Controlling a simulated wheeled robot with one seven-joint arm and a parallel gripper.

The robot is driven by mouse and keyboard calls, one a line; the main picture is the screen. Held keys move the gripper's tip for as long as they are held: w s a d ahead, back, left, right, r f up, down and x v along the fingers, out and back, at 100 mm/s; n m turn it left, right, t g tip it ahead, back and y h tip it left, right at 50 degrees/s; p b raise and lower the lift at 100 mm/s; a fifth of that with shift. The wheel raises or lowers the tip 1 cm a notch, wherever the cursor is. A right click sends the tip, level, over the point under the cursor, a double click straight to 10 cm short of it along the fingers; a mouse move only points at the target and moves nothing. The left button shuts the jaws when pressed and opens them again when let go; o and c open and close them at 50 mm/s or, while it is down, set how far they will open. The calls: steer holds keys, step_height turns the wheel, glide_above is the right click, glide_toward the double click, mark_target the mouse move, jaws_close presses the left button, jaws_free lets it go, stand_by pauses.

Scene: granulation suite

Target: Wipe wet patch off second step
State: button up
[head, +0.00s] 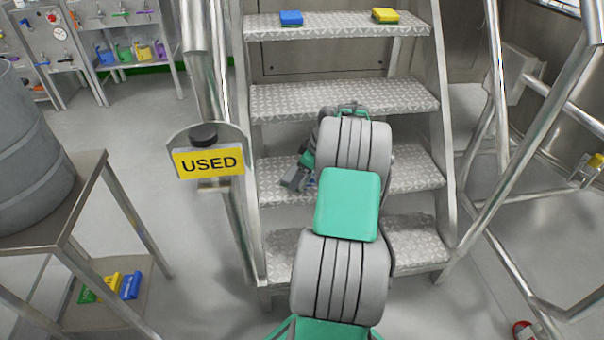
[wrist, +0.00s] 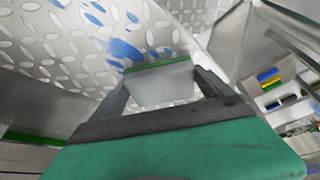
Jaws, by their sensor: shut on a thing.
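My gripper (head: 297,180) is low over the left part of the second step (head: 415,168) from the bottom, a diamond-plate tread. In the wrist view my gripper (wrist: 165,88) is shut on a pale grey block with a green edge (wrist: 160,84), which looks like a sponge. The block is at or just above the tread; contact is not clear. The wet patch (wrist: 124,49) shows as scattered blue smears on the tread just beyond the block, with more smears farther up and left. In the head view my arm hides much of this step.
A blue sponge (head: 291,18) and a yellow sponge (head: 385,15) lie on the top step. A yellow USED sign (head: 208,162) stands left of the stairs. A grey drum (head: 32,150) stands on a table at left. Metal rails (head: 488,150) flank the right side.

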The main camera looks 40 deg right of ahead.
steer(key=shift+f, duration=0.4)
